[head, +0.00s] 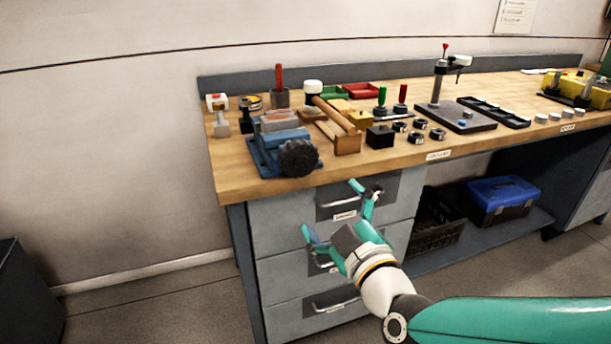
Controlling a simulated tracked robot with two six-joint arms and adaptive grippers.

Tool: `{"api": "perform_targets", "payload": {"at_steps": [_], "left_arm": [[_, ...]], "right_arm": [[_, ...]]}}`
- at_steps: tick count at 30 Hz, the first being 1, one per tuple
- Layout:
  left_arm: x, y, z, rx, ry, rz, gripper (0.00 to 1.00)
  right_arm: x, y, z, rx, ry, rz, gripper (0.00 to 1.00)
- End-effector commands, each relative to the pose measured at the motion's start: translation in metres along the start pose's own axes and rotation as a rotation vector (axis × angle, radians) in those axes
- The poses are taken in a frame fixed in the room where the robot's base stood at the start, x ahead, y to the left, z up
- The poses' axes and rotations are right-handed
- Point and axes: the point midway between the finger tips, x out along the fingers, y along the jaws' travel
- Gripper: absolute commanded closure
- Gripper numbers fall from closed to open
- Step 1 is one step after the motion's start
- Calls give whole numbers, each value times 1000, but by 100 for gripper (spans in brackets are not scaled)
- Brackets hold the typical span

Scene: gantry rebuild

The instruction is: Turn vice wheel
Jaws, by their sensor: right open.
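The vice wheel (299,158) is a dark, ridged round knob on the front of a blue vice (266,142). The vice stands near the front left corner of the wooden bench top. My right gripper (338,207) is teal and open, with its fingers spread and nothing between them. It is below and to the right of the wheel, in front of the drawers, and appears apart from it. My left gripper is not in view.
The workbench (233,180) has grey drawers with handles under its left end. A blue toolbox (503,198) sits on the lower shelf.

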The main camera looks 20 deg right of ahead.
Motion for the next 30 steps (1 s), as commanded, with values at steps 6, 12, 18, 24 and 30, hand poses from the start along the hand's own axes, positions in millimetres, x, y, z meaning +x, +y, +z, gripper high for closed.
{"api": "perform_targets", "payload": {"at_steps": [6, 12, 18, 24, 30], "left_arm": [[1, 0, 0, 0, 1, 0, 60], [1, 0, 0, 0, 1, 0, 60], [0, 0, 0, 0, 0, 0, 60], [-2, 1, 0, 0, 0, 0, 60], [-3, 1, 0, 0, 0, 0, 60]], "right_arm": [[21, 3, -1, -8, 3, 8, 0], [61, 3, -1, -7, 2, 7, 0], [105, 3, -1, -7, 2, 6, 0], [142, 3, -1, -6, 2, 6, 0], [161, 4, -2, -6, 3, 7, 0]]}}
